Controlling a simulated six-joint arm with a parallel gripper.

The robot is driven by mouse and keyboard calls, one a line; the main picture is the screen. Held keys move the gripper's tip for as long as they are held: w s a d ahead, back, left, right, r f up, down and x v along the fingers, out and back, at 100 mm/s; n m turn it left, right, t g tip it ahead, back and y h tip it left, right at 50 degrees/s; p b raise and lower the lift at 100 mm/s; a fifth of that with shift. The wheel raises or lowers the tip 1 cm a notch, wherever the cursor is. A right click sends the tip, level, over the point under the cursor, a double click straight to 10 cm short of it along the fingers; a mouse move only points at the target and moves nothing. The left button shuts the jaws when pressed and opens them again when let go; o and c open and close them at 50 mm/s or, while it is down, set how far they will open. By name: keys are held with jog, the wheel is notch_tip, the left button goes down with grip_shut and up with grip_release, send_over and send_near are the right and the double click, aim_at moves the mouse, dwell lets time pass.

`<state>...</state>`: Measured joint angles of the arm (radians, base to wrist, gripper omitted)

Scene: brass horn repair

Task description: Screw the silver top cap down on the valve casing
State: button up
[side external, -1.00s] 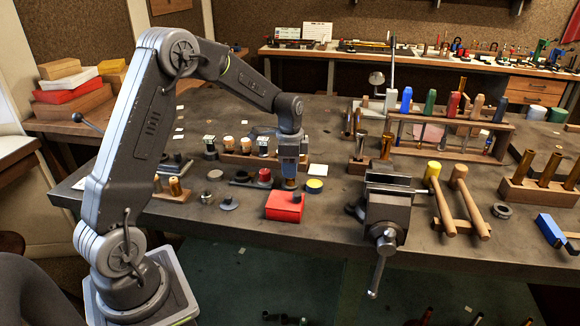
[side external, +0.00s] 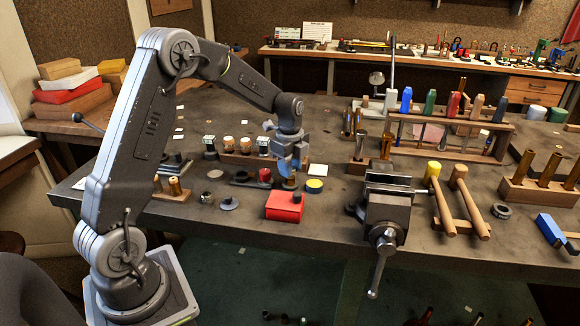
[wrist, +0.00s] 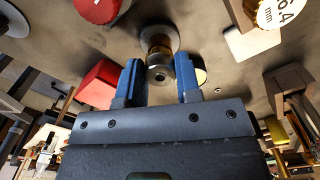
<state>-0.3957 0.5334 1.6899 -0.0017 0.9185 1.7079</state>
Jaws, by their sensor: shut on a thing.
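My gripper (side external: 288,168) points down over the bench, low behind the red block. In the wrist view its two blue fingers (wrist: 159,78) stand either side of the grey-silver top cap (wrist: 158,74) and are shut on it. The brass valve casing (wrist: 160,47) stands on a round grey base (wrist: 153,31), in line with the cap. In the side view a little brass of the casing (side external: 289,184) shows below the fingers, and the cap is hidden there. Whether the cap's lower edge meets the casing's rim cannot be told.
A red block (side external: 284,207) is close in front of the casing. A red-topped part (side external: 265,175) is close at left. A vise (side external: 388,215) stands farther right.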

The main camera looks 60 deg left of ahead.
jog(key=shift+m, duration=0.3)
jog(key=m, duration=0.4)
jog(key=o, duration=1.3)
jog(key=shift+c, duration=0.2)
